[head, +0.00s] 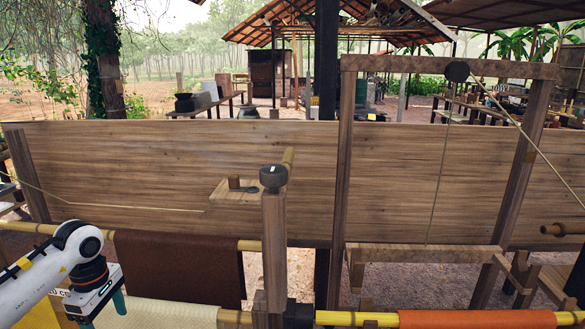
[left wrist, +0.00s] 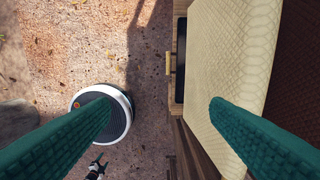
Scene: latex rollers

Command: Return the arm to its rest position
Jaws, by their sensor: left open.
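My left gripper (head: 103,314) is at the lower left of the head view, on a white arm that comes in from the left. It points down in front of a cream sheet (head: 160,314) and a dark brown sheet (head: 180,265). In the left wrist view its two teal fingers (left wrist: 161,108) are wide apart with nothing between them. The cream sheet (left wrist: 232,70) shows beside and below the right finger there. I cannot tell whether that finger touches it. My right arm and gripper are not in view.
A wooden post (head: 274,240) with a dark round cap stands near the centre. A wooden frame (head: 347,150) with a pulley and rope stands to its right. A long plank wall (head: 130,165) runs behind. An orange sheet (head: 475,319) hangs at lower right. Bare ground (left wrist: 60,50) lies left of the sheets.

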